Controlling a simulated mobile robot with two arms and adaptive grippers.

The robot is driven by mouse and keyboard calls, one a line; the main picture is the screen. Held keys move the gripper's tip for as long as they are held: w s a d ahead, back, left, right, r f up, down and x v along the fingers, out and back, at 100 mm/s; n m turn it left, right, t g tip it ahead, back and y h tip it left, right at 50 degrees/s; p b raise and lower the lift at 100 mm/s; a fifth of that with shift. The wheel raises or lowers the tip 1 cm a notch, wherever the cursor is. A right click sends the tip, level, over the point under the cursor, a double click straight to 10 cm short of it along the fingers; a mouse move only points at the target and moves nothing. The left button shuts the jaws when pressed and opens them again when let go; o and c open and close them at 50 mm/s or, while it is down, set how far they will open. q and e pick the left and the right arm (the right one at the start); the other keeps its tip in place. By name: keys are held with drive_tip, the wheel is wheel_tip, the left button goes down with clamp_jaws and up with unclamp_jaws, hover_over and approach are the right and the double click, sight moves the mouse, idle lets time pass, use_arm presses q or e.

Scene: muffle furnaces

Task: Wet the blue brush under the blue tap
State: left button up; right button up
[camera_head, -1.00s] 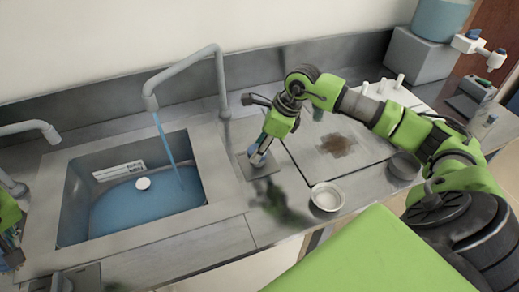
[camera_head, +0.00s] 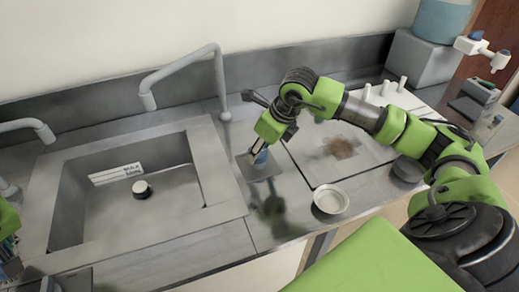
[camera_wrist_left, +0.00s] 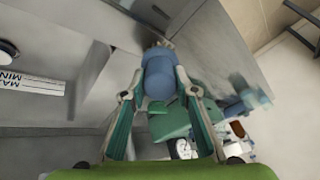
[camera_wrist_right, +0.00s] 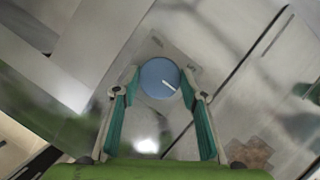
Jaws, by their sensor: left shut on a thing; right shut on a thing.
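My right gripper (camera_head: 256,152) is shut on the blue knob (camera_wrist_right: 160,78), a round knob with a white line on a small metal plate right of the sink. The knob is mostly hidden by the fingers in the head view. The grey gooseneck tap (camera_head: 185,75) arches over the sink (camera_head: 225,185), and no water runs from it. The sink looks empty, with a dark-sided round plug and a label inside. My left gripper (camera_wrist_left: 160,92) is shut on the blue brush (camera_wrist_left: 159,75), its greyish tip pointing away from the wrist. In the head view that gripper is cut off at the left edge.
Another tap (camera_head: 30,128) stands at the left. A small white dish (camera_head: 330,199) sits at the counter's front edge, right of the sink. Behind it is a pale board (camera_head: 340,165) with a brown stain. A grey box (camera_head: 415,65) stands at the back right.

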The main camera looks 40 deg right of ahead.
drive_tip(key=o, duration=1.1)
drive_tip(key=v, duration=1.2)
drive_tip(key=shift+d, duration=0.1)
